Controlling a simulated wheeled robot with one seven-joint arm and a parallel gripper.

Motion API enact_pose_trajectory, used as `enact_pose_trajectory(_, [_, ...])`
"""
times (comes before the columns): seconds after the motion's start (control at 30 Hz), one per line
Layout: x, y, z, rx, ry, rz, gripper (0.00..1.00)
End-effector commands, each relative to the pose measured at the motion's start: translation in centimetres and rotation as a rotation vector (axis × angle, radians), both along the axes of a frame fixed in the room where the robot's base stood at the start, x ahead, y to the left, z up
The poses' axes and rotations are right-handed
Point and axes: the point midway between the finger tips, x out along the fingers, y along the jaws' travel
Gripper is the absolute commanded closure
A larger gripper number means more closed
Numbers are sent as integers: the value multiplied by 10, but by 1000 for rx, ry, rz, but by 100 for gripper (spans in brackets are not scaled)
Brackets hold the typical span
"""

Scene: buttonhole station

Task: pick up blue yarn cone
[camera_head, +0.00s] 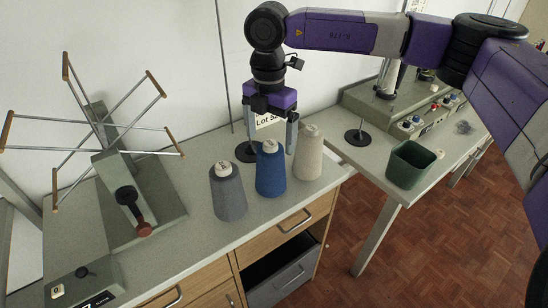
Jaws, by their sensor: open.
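The blue yarn cone (270,174) stands upright on the grey worktop (200,237), between a grey cone and a beige cone. Its pale tube tip shows at the top. My gripper (269,142) points down over the blue cone and is open. One finger shows to the left of the cone's tip and one to the right, close to the beige cone. I cannot tell whether the fingers reach down around the cone or touch it.
The grey yarn cone (228,192) is close on the left and the beige cone (309,155) close on the right. A sign on a stand (247,150) is behind. A yarn winder (112,165) fills the left. A green bin (410,164) stands on the right bench.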

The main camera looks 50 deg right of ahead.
Motion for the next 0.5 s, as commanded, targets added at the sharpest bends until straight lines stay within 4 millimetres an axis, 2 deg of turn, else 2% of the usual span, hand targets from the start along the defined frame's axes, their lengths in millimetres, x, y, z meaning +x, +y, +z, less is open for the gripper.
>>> enact_pose_trajectory(0.37, [-1,1,-33,4,2,0,7])
enact_pose_trajectory(0.5, [-1,1,-53,4,3,0,7])
